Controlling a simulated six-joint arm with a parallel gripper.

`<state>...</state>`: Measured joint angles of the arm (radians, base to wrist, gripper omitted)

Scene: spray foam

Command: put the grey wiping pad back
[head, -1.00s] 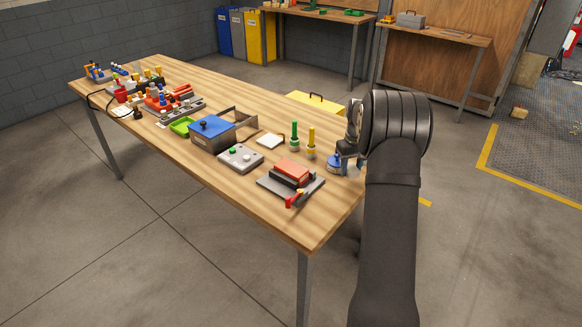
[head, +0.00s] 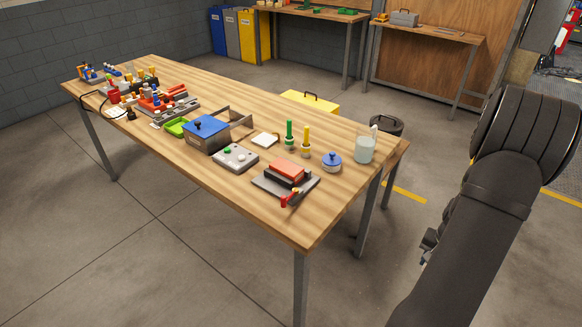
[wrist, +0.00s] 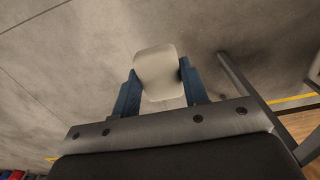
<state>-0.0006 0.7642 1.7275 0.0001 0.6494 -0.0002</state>
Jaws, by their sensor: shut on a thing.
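In the wrist view my gripper (wrist: 158,76) has its two blue fingers shut on a pale grey, rounded pad (wrist: 158,62), which looks like the grey wiping pad. Bare concrete floor lies behind it, so it is held off to the side of the table. In the head view my arm stands at the right, clear of the table. Only a small dark part of the wrist end shows past the arm there, and the fingers and pad are hidden.
The wooden table (head: 232,188) bears a glass jar (head: 364,150), a blue-knobbed round pot (head: 331,162), a green and a yellow bottle (head: 306,142), a white square (head: 264,140), a red block on a grey base (head: 287,170) and a blue-lidded box (head: 206,130). A table leg (wrist: 240,75) stands near my gripper.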

